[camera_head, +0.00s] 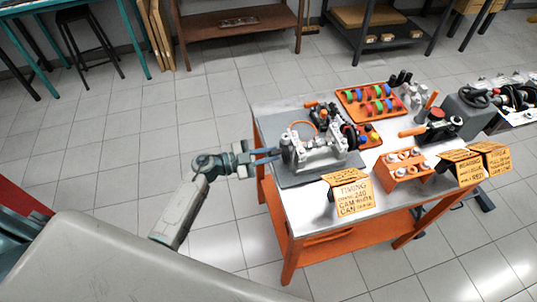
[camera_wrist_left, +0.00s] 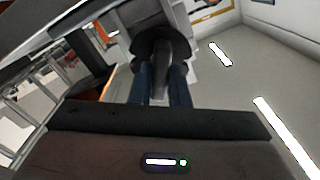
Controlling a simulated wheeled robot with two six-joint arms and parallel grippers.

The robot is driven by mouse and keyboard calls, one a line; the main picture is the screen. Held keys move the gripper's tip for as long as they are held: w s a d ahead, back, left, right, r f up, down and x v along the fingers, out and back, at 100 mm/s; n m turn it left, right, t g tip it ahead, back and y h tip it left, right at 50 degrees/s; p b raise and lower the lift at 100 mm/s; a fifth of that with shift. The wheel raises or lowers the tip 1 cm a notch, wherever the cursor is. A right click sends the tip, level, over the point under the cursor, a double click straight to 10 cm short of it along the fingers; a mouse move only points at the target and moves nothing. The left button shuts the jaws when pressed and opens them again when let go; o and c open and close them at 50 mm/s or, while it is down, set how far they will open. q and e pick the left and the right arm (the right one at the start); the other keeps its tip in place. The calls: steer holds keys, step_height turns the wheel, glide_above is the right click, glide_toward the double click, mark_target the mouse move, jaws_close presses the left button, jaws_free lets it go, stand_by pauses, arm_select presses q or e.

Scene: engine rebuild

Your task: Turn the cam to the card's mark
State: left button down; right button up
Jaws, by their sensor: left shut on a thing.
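The grey engine block (camera_head: 318,152) with the cam sits on a dark mat at the left end of the orange bench. My left gripper (camera_head: 277,153) reaches in from the left and is shut at the block's left end. In the left wrist view, its two dark blue fingers (camera_wrist_left: 166,75) close on a grey part with a dark round flange (camera_wrist_left: 166,40), which I take to be the cam's end. The cam's mark is too small to make out. The orange timing card (camera_head: 352,194) stands at the bench's front edge; "TIMING", "240" and "CAM" seem readable. My right gripper is not seen.
An orange tray of coloured parts (camera_head: 372,102) lies behind the block. An orange holder (camera_head: 405,166) with several pale cylinders and more orange cards (camera_head: 485,162) stand to the right. A red-black tool (camera_head: 436,122) lies behind them.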

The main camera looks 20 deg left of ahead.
arm_select(q)
steer(key=m, duration=0.1)
steer(key=m+b, duration=0.1)
steer(key=m, duration=0.1)
steer(key=shift+f+m, duration=0.2)
steer(key=shift+m, duration=0.1)
steer(key=m+b, duration=0.2)
steer(key=shift+s+f+m, duration=0.1)
steer(key=shift+m, duration=0.3)
steer(key=m+b, duration=0.2)
steer(key=m, duration=0.1)
steer(key=shift+m+b, duration=0.35)
steer(key=shift+m, duration=0.05)
steer(key=shift+m+b, duration=0.5)
steer(key=shift+m, duration=0.3)
steer(key=c, duration=1.4)
jaws_free()
